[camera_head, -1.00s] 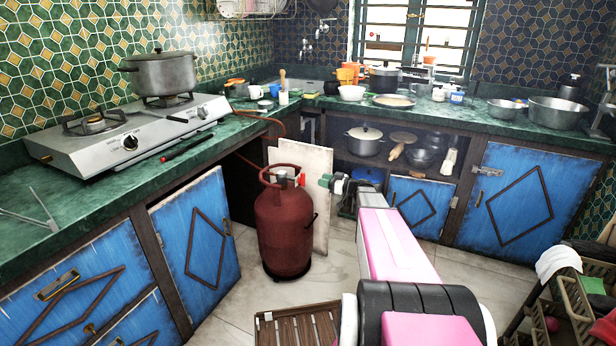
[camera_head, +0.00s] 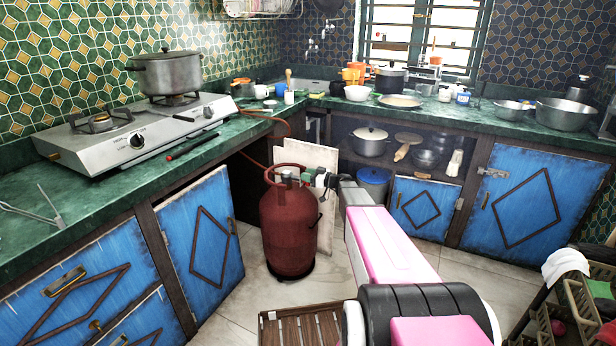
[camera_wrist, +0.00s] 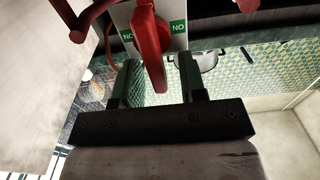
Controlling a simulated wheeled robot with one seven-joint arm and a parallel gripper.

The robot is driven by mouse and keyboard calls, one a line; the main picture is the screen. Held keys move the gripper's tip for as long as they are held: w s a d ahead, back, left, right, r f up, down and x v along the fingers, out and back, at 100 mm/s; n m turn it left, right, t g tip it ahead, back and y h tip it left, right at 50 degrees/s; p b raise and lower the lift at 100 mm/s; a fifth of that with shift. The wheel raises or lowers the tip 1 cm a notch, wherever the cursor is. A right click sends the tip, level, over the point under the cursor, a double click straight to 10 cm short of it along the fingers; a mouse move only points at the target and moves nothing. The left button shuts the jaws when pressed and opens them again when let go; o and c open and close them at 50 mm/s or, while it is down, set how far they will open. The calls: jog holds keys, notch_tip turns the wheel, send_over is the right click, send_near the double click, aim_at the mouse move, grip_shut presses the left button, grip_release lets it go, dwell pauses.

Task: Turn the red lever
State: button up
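The red lever (camera_wrist: 149,40) shows large in the wrist view, in front of a white plate with green "NO" labels (camera_wrist: 178,27). It hangs down between the two fingers of my gripper (camera_wrist: 158,60), which are apart on either side of it. I see gaps beside the lever, so the fingers do not look closed on it. In the head view my gripper (camera_head: 307,178) is at the top of the dark red gas cylinder (camera_head: 288,231), at its valve. The lever is mostly hidden there by the gripper.
The green counter (camera_head: 120,186) with the gas hotplate (camera_head: 135,135) stands at left. An open blue cabinet door (camera_head: 205,240) is left of the cylinder. A pale board (camera_head: 322,157) leans behind it. A slatted wooden stool (camera_head: 302,328) stands in front on the floor.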

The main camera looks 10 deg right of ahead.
grip_shut()
jog(key=shift+w+d+f+m, duration=0.35)
jog(key=shift+w+f+m, duration=0.15)
jog(key=shift+m, duration=2.45)
jog(key=shift+w+d+f+m, duration=0.35)
jog(key=shift+f+m, duration=0.3)
jog(key=shift+m, duration=2.35)
jog(key=shift+w+d+f+m, duration=0.3)
jog(key=shift+w+f+m, duration=0.25)
jog(key=shift+m, duration=2.4)
